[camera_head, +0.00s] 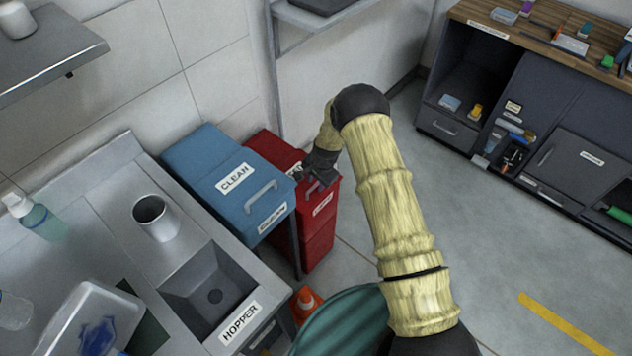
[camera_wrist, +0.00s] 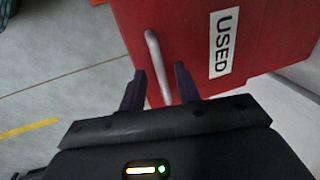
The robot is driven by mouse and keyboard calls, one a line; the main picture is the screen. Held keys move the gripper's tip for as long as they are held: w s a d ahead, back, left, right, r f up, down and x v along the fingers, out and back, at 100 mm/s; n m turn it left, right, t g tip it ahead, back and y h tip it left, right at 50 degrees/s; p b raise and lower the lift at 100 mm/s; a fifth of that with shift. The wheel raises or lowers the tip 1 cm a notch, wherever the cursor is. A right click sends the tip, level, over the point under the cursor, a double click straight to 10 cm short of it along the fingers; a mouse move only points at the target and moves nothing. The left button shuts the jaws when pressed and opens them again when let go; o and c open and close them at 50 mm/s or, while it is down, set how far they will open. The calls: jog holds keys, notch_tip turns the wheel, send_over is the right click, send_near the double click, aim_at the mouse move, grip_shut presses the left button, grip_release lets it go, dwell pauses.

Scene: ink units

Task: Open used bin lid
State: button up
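The used bin (camera_head: 319,240) is red and stands beside the blue clean bin. Its red lid (camera_head: 268,149) lies closed, partly hidden by my gripper (camera_head: 312,178). In the wrist view the red lid (camera_wrist: 270,25) shows a white USED label (camera_wrist: 223,43) and a pale bar handle (camera_wrist: 156,62). My gripper (camera_wrist: 160,83) is open, its two dark fingers apart. The lower end of the handle shows between the fingers, with a gap on each side. I cannot tell how deep the handle sits between them.
The blue clean bin (camera_head: 210,170) stands close on the left of the red bin. A steel counter with a hopper basin (camera_head: 212,292) is at lower left. An orange cone (camera_head: 305,302) stands on the floor. A dark cabinet (camera_head: 545,110) is at right, with clear floor before it.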

jog(key=shift+f, duration=0.2)
jog(key=shift+c, duration=0.2)
grip_shut()
jog(key=shift+w, duration=0.1)
